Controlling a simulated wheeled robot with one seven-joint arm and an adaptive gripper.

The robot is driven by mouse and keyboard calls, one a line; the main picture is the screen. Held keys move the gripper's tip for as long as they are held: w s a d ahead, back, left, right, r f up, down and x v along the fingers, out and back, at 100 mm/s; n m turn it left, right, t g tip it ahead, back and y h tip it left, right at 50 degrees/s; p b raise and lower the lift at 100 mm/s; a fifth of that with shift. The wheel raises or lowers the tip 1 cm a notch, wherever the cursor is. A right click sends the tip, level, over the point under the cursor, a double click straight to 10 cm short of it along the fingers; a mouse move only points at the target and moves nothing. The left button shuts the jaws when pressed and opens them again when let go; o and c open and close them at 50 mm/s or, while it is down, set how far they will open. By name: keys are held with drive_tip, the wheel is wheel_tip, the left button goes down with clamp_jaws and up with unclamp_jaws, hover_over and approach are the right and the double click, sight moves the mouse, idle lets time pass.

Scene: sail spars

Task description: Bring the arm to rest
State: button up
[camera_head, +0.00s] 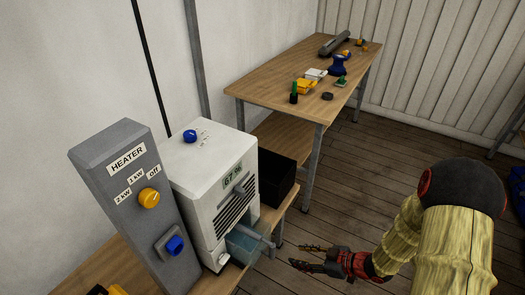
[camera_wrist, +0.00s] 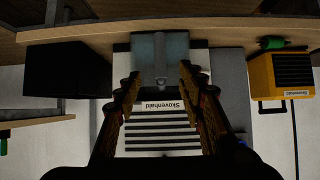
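My gripper (camera_head: 297,256) is at the lower middle of the head view, in front of the white machine and over the plank floor. Its two fingers are spread apart with nothing visible between them. In the wrist view my gripper (camera_wrist: 159,76) also shows an empty gap, with the machine's slatted front (camera_wrist: 160,137) and a bluish translucent container (camera_wrist: 160,60) beyond it. In the head view the white machine (camera_head: 205,165) stands on a wooden bench, and the bluish container (camera_head: 243,246) sticks out low at its front, close to my fingertips.
A grey heater panel (camera_head: 118,175) with knobs stands left of the machine, and a black box (camera_head: 277,178) behind it. A wooden table (camera_head: 270,82) with small items stands at the back. In the wrist view a yellow heater (camera_wrist: 283,75) shows. Floor (camera_head: 400,135) at centre right is clear.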

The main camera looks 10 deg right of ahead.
drive_tip(key=s+d+f+m+g+h, duration=0.25)
drive_tip(key=d+f+h, duration=0.4)
drive_tip(key=d, duration=0.35)
drive_tip(key=s+d+r+m+g+h, duration=0.1)
drive_tip(key=s+d+r+m+h, duration=0.15)
drive_tip(key=d+r, duration=0.3)
drive_tip(key=s+d+r+m+g+h, duration=0.1)
drive_tip(key=s+d+r+m+h, duration=0.15)
drive_tip(key=d+r, duration=0.3)
drive_tip(key=s+a+r+m+t+y, duration=0.1)
drive_tip(key=s+a+r, duration=0.2)
drive_tip(key=a+r, duration=0.7)
drive_tip(key=s+a+r+m+t+y, duration=0.1)
drive_tip(key=s+a+r, duration=0.3)
drive_tip(key=a+r, duration=0.7)
wheel_tip(320, 180, up, 9)
drive_tip(key=shift+a+f+m+t+y, duration=0.1)
drive_tip(key=shift+a+m+t+y, duration=0.1)
drive_tip(key=shift+m+t+y, duration=0.35)
